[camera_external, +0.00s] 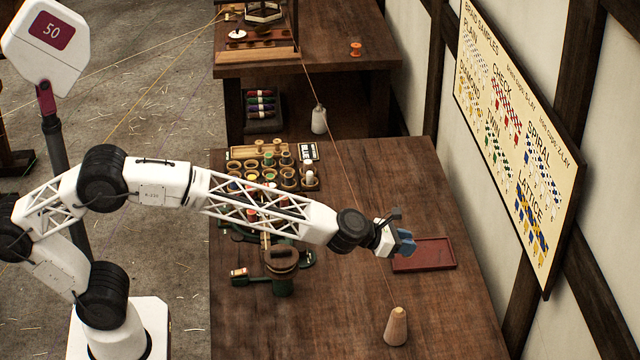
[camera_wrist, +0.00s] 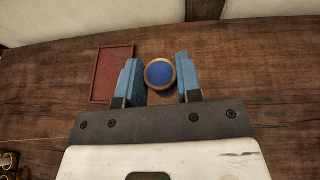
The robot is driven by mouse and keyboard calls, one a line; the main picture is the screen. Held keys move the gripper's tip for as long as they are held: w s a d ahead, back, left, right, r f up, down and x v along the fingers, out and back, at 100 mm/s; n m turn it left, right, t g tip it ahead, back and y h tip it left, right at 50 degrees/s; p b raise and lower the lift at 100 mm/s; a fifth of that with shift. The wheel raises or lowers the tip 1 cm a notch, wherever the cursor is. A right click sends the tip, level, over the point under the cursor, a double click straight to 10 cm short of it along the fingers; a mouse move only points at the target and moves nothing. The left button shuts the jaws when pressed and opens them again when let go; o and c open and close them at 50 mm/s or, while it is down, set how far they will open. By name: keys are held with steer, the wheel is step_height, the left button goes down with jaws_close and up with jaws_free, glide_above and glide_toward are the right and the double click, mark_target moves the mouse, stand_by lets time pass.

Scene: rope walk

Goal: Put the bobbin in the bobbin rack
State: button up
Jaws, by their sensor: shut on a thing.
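The bobbin (camera_wrist: 160,74) is round, with a blue centre and a tan rim, seen end-on in the wrist view between my two blue fingers. My gripper (camera_wrist: 159,82) is shut on it. In the outside view my gripper (camera_external: 405,243) is over the right part of the workbench, by the red tray; I cannot make out the bobbin there. The bobbin rack appears to be the wooden rack (camera_external: 238,153) with several round cups and spools, at the back left of the bench, left of my gripper. My arm crosses in front of its near side.
The shallow red tray (camera_external: 452,265) looks empty; it also shows in the wrist view (camera_wrist: 98,80). A tan cone (camera_external: 396,328) stands at the bench front with a thread rising from it. A green device (camera_external: 279,284) stands below my arm. The bench's right side is mostly clear.

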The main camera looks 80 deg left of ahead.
steer(key=shift+w+r, duration=0.25)
steer(key=shift+r, duration=0.3)
steer(key=shift+r+m+h, duration=0.2)
steer(key=shift+m+h, duration=0.1)
steer(key=shift+h, duration=0.1)
